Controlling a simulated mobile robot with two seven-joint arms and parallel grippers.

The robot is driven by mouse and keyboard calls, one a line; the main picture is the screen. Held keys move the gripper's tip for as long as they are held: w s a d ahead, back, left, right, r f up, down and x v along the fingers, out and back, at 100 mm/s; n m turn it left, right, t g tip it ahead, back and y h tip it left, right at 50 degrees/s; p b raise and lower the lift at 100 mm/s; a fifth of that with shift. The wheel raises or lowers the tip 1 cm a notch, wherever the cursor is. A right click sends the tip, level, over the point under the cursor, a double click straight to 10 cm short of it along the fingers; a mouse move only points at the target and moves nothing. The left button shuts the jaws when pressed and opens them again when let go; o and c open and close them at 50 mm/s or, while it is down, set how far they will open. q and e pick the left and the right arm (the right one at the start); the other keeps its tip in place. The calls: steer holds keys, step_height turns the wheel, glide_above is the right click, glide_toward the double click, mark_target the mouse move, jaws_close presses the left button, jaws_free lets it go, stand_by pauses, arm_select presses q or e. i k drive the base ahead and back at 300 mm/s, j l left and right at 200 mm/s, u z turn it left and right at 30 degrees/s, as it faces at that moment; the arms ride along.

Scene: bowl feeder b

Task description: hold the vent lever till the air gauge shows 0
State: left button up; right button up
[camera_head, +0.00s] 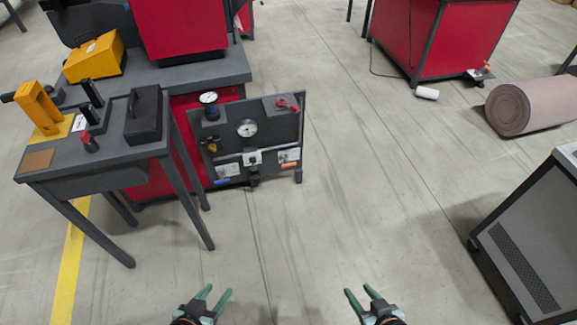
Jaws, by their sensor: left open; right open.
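A dark upright panel (274,130) stands against the red cabinet, left of centre. It carries one round white gauge (246,128) in its middle and another gauge (208,98) at its top left. The gauge readings are too small to tell. A red lever-like handle (287,104) sits at the panel's top right, and a brass fitting (212,146) is on its left side. I cannot tell which part is the vent lever. My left gripper (214,293) and my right gripper (359,291) are both open and empty at the bottom, well apart from the panel.
A dark side table (100,160) with a black case (144,115) and a yellow device (40,108) stands at the left. A grey cabinet (525,235) is at the right, and a rolled mat (530,105) lies behind it. The floor between is clear.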

mark_target(287, 162)
steer(key=i+l+u, duration=0.1)
steer(key=i+l, duration=0.2)
steer(key=i+l+u, duration=0.1)
steer(key=i+l, duration=0.25)
steer(key=i+l+u, duration=0.1)
steer(key=i+l, duration=0.25)
steer(key=i+l+u, duration=0.15)
steer(key=i+l, duration=0.15)
steer(key=l, duration=0.15)
steer(key=i+l+u, duration=0.1)
steer(key=i+l, duration=0.15)
steer(key=l, duration=0.2)
steer(key=i+l+u, duration=0.1)
steer(key=i+l, duration=0.2)
steer(key=l, duration=0.15)
steer(key=i, duration=0.5)
